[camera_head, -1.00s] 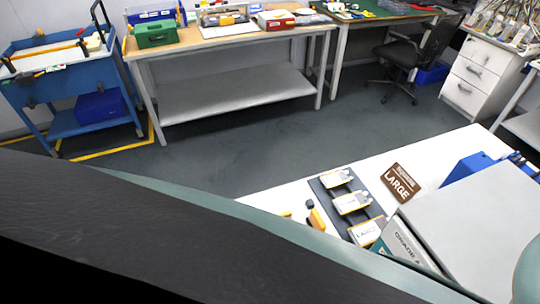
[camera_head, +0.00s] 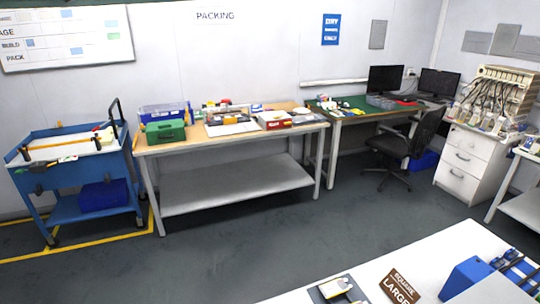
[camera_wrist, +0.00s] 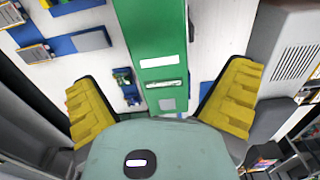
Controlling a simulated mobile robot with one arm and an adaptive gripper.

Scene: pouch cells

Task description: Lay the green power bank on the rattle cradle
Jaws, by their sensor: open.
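In the wrist view my gripper (camera_wrist: 162,78) is open, with its two yellow fingers spread wide. A long green block with white labels (camera_wrist: 155,35) shows between the fingers and runs up out of the frame. It looks like the green power bank, but I cannot be sure. Neither finger appears to touch it, and my palm hides its near end. I cannot pick out the rattle cradle for certain in either view. My gripper does not show in the head view.
A white table surface (camera_wrist: 215,30) carries blue pads (camera_wrist: 80,42) and a grey vented box (camera_wrist: 285,48) at right. In the head view, a brown LARGE sign (camera_head: 399,287) and a blue box (camera_head: 466,279) stand on the near white table. A bench (camera_head: 240,183) and blue cart (camera_head: 65,213) are behind open floor.

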